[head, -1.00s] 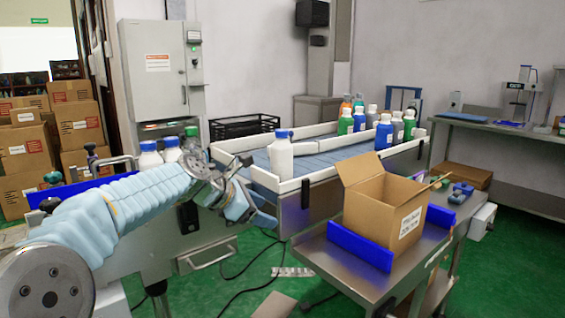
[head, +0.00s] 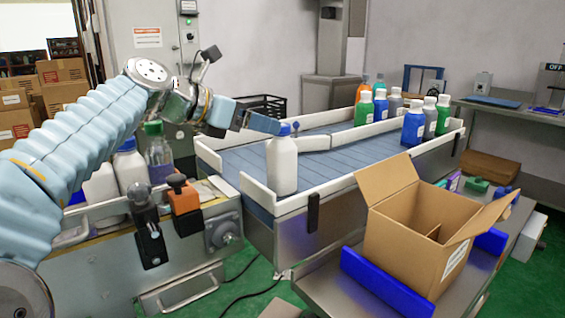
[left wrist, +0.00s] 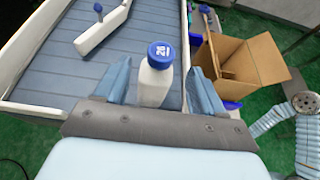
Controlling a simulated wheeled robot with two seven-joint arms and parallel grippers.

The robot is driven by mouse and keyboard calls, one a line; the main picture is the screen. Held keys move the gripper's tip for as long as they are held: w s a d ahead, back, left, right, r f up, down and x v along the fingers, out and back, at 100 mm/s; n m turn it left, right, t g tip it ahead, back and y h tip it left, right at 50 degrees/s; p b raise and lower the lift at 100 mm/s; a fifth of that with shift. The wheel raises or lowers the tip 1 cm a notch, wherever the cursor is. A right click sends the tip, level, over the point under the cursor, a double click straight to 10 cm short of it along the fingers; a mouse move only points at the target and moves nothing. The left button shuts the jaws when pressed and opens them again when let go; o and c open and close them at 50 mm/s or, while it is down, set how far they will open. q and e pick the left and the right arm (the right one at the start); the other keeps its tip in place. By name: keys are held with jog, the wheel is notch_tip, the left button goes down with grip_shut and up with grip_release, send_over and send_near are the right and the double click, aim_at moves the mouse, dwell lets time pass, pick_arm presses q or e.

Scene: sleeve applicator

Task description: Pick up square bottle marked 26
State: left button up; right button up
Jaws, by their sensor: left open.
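The square bottle marked 26 is white with a blue cap (left wrist: 160,52); its white body (head: 283,166) stands upright on the near end of the conveyor in the head view. In the left wrist view the cap bears a white number that looks like 26, and the bottle shows between the two fingers. My left gripper (left wrist: 162,88) is open, one finger on each side of the bottle, and holds nothing. In the head view the left gripper (head: 283,130) is at the height of the bottle's cap. I cannot tell whether the fingers touch it. My right gripper is not in view.
An open cardboard box (head: 395,240) stands on a metal table at the right, with a blue bar (head: 385,288) in front. White rails (head: 262,192) edge the conveyor (head: 240,160). Several blue, green and grey bottles stand at its far end. More bottles stand at the left machine.

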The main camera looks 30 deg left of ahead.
aim_at(288, 128)
pick_arm(q)
jog(key=x, duration=0.8)
jog(key=shift+w+d+r, duration=0.1)
jog(key=shift+w+r, duration=0.05)
jog(key=shift+w, duration=0.05)
grip_shut()
